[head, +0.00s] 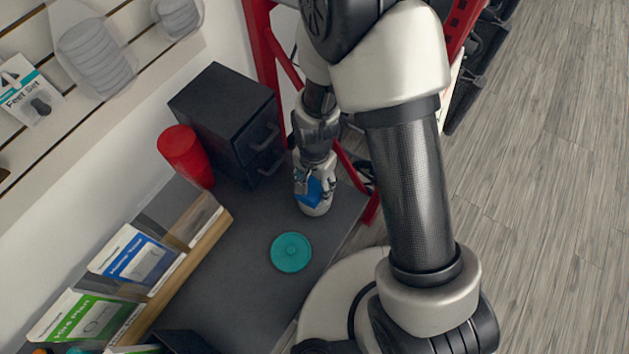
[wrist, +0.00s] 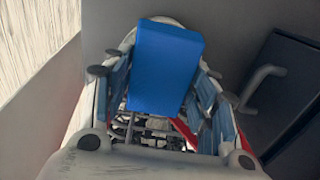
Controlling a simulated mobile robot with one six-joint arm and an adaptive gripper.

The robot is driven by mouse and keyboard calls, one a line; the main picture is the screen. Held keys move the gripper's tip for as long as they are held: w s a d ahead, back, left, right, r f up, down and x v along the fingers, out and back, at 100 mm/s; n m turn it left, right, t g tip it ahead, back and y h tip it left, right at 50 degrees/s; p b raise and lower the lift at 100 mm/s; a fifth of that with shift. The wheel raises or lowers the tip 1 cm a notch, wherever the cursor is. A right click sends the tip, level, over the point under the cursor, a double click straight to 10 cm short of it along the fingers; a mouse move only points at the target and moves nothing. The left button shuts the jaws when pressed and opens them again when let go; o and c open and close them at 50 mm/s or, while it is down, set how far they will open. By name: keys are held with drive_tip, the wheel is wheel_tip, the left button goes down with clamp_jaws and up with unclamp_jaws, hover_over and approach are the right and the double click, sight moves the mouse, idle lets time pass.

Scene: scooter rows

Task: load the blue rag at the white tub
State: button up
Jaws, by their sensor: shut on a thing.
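The blue rag (head: 314,191) is a small folded block between the fingers of my gripper (head: 314,180). It also shows in the wrist view (wrist: 165,68), with a finger on each side of it. My gripper is shut on it. The white tub (head: 316,209) stands on the dark counter directly below my gripper, mostly hidden by the gripper and rag. In the wrist view, only a pale curved edge shows behind the rag. I cannot tell whether the rag is inside the tub or just above it.
A teal round disc (head: 291,252) lies on the counter (head: 236,285) in front. A red cup (head: 186,156) and a black drawer box (head: 228,125) stand behind left. A wooden leaflet rack (head: 180,268) lines the left. A red frame (head: 264,60) rises behind.

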sight(315, 183)
drive_tip(key=shift+f+b, duration=0.45)
drive_tip(key=shift+f, duration=0.1)
idle(1.2)
drive_tip(key=shift+s, duration=0.1)
drive_tip(key=shift+r+p, duration=2.75)
drive_tip(key=shift+r, duration=0.85)
